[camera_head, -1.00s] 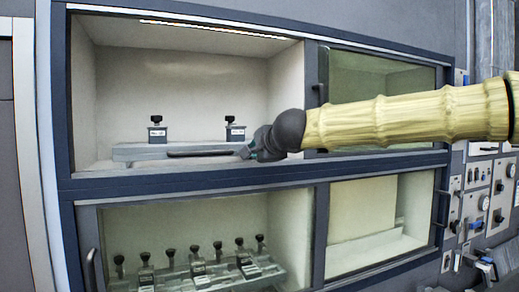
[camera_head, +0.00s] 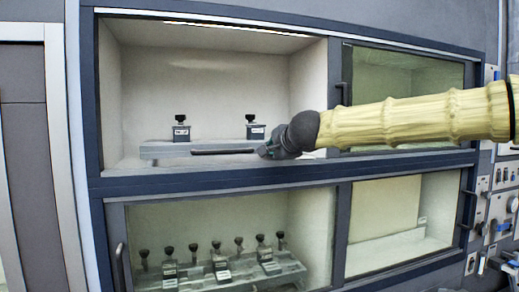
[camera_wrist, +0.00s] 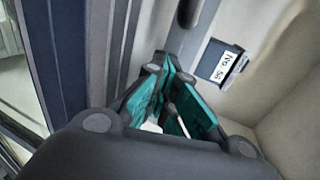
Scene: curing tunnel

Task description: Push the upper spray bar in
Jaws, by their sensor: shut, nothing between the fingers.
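The upper spray bar (camera_head: 160,151) is a grey rail low in the upper left compartment, with a dark strip (camera_head: 222,152) along its front. Two dark blocks with black knobs stand at it, a left one (camera_head: 181,130) and a right one (camera_head: 255,129). My gripper (camera_head: 266,153) is at the bar's right end, just below and right of the right block. Contact with the bar cannot be told. In the wrist view the teal-lined fingers (camera_wrist: 167,108) are shut and empty, and a labelled dark block (camera_wrist: 222,62) is beyond them. My gripper hides the bar's right end.
The dark blue frame sill (camera_head: 250,176) runs below the opening. A lower spray bar (camera_head: 225,276) with several knobbed blocks sits in the lower compartment. A post with a handle (camera_head: 340,90) is right of the opening. Valve panels (camera_head: 495,205) stand far right.

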